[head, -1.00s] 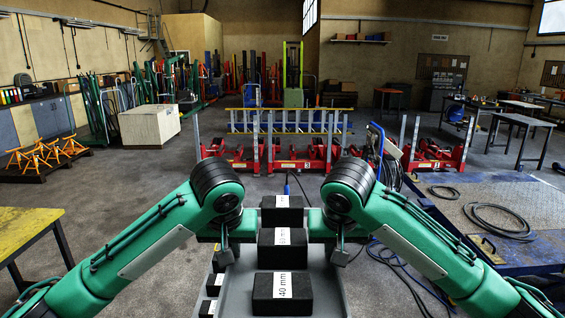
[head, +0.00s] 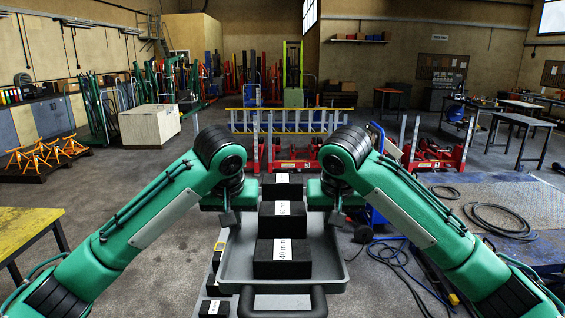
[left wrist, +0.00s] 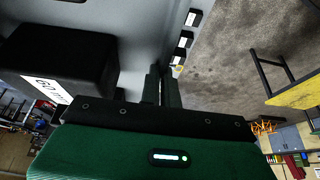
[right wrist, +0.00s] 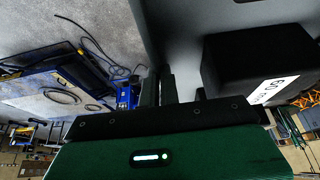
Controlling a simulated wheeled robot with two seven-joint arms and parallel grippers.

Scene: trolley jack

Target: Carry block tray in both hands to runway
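The grey block tray (head: 232,265) is in front of me in the head view. Several black blocks stand in a row on it: a near block marked 40 mm (head: 268,262), a middle block (head: 270,222) and a far block (head: 281,190). My left gripper (head: 228,219) is at the tray's left wall; its fingers (left wrist: 161,86) straddle that wall in the left wrist view. My right gripper (head: 336,218) is at the right wall, with its fingers (right wrist: 160,86) likewise around it. A block marked 60 mm (left wrist: 60,60) sits inside. The fingertips are partly hidden by the wall.
Small labelled dark blocks (head: 214,308) lie below the tray's left side. A blue-edged grey platform (head: 510,205) with cables lies right. Red lifting gear (head: 290,165) stands ahead, a yellow table (head: 25,232) at left. Open floor (head: 120,200) lies left of the tray.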

